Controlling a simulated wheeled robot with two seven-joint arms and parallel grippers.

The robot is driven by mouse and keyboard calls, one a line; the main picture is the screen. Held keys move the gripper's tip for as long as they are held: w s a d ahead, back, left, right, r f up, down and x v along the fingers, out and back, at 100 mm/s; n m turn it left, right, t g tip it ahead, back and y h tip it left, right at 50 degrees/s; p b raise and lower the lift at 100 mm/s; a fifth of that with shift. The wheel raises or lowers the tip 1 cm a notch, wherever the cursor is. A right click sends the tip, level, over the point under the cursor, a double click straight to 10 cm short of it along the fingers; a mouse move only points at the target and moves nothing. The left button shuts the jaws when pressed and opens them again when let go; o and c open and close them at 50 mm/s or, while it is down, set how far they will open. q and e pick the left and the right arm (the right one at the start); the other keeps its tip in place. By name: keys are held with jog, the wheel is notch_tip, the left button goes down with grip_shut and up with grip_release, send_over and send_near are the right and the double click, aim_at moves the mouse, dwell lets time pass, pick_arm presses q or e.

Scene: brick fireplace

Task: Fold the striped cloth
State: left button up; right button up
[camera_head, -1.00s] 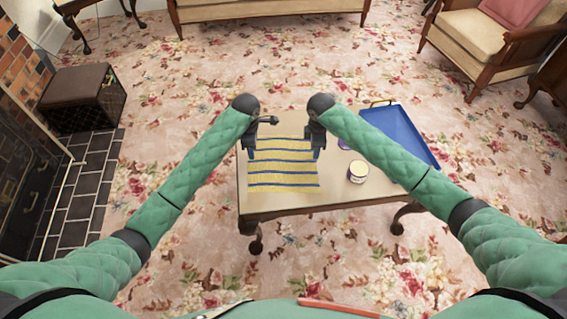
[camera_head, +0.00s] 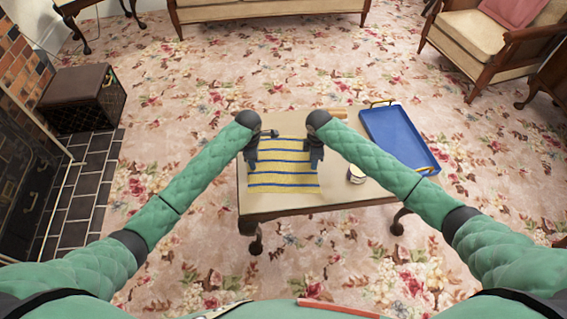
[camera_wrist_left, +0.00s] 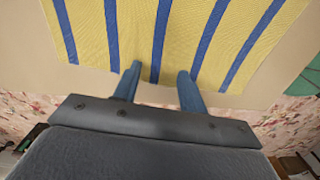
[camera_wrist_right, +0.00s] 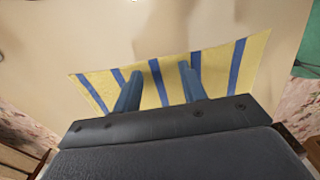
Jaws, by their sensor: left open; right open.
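The yellow cloth with blue stripes (camera_head: 284,172) lies spread on the low table (camera_head: 290,204), its stripes running left to right in the head view. My left gripper (camera_head: 251,165) is open at the cloth's left edge; in the left wrist view its fingertips (camera_wrist_left: 160,72) reach the cloth (camera_wrist_left: 185,30). My right gripper (camera_head: 316,160) is open at the right edge; in the right wrist view its fingers (camera_wrist_right: 160,72) overlap the cloth (camera_wrist_right: 218,72). I cannot tell whether the fingers touch it. The grippers and forearms hide parts of both side edges.
A blue tray (camera_head: 398,137) with yellow handles lies on the table's right side. A small jar (camera_head: 355,175) stands right of the cloth, partly hidden by my right forearm. A wooden item (camera_head: 339,114) lies at the far edge. A narrow strip in front of the cloth is bare.

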jog(key=shift+f, duration=0.1)
pick_arm(q)
jog(key=shift+f, duration=0.1)
grip_shut()
pick_arm(e)
grip_shut()
